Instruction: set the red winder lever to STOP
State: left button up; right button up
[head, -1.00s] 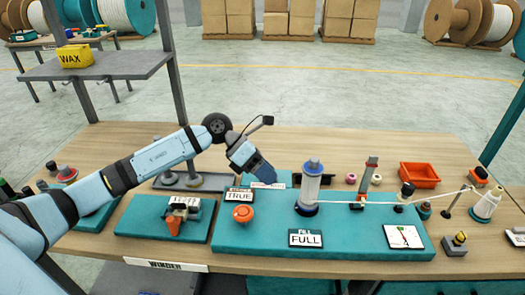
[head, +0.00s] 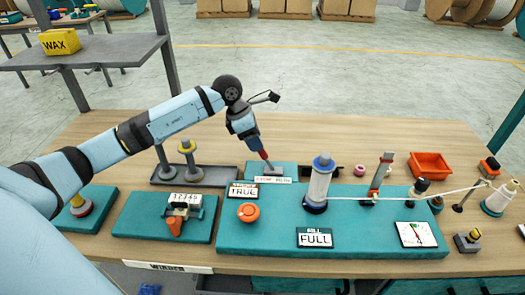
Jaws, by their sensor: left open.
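The winder lever has a red grip (head: 256,145) and a grey shaft. It leans up and left from a small teal housing behind a white label plate (head: 273,180), whose lettering is too small to read. My left gripper (head: 252,138) points down at the red grip, with its jaws open at the upper end of the grip. I cannot tell whether the fingers touch it, and they partly hide its top. My right gripper is not in view.
The teal winder base (head: 280,232) carries an orange knob (head: 248,212), a TRUE plate (head: 243,190), a FULL plate (head: 314,238) and a white bobbin (head: 318,185). A cord runs right from the bobbin to a spool (head: 496,200). A counter (head: 186,200) stands left.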

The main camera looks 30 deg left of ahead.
aim_at(265, 158)
pick_arm(q)
jog(key=x, duration=0.6)
jog(key=shift+f+p, duration=0.1)
jog(key=shift+p, duration=0.25)
jog(key=shift+c, duration=0.5)
grip_shut()
